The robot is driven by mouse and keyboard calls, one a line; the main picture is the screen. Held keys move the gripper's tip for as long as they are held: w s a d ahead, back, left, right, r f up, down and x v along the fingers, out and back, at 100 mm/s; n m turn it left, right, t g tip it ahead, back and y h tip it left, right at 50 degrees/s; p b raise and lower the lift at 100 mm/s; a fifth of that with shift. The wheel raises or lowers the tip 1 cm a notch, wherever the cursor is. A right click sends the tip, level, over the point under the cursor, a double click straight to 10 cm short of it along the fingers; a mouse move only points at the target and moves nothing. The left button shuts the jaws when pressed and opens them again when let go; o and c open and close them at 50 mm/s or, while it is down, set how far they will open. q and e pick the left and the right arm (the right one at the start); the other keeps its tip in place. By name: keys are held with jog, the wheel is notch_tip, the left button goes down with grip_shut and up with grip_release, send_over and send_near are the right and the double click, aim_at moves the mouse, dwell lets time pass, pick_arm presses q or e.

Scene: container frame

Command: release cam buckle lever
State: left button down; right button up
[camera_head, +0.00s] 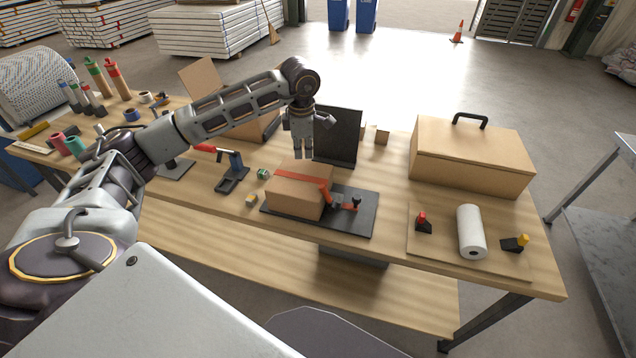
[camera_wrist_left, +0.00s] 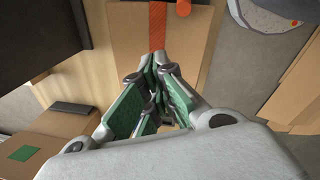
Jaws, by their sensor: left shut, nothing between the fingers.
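A cardboard box (camera_head: 295,200) sits on a black base plate (camera_head: 362,222), with an orange-red strap (camera_head: 300,178) across its top. The cam buckle (camera_head: 338,199) is at the box's right side, with a red lever (camera_head: 325,192) standing up by the box edge. My left gripper (camera_head: 303,157) points down above the far part of the box, apart from the lever. In the left wrist view its fingers (camera_wrist_left: 155,62) are shut and empty, lined up with the strap (camera_wrist_left: 157,25). An orange-red rounded piece (camera_wrist_left: 183,7), perhaps the lever, shows at the top edge.
A black upright panel (camera_head: 337,137) stands close behind the gripper. A toolbox (camera_head: 471,157) and a white roll (camera_head: 471,232) are to the right.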

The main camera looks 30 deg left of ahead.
aim_at(310, 186)
pick_arm(q)
jog(key=shift+s+a+m+g, duration=0.1)
jog(key=shift+s+m+g, duration=0.15)
jog(key=shift+m, duration=1.25)
jog(key=shift+s+a+m+g, duration=0.15)
jog(key=shift+s+m, duration=0.2)
jog(key=shift+m, duration=1.15)
pick_arm(e)
jog(key=shift+s, duration=0.15)
pick_arm(q)
jog(key=shift+f, duration=0.2)
jog(key=f, duration=0.3)
jog(key=f+p, duration=0.1)
jog(key=f, duration=0.5)
jog(key=shift+w+a+f+p, duration=0.15)
jog(key=shift+a+p, duration=0.25)
jog(key=shift+w+d, duration=0.1)
jog(key=shift+d, duration=0.25)
jog(key=shift+d+r+p, duration=0.15)
jog(key=shift+d+p, duration=0.25)
jog(key=shift+d, duration=0.4)
jog(key=shift+d+r+p, duration=0.15)
jog(key=shift+d+p, duration=0.25)
jog(key=shift+d, duration=0.35)
pick_arm(e)
jog(key=shift+r, duration=1.75)
jog(key=shift+d+f, duration=0.1)
jog(key=shift+d, duration=0.05)
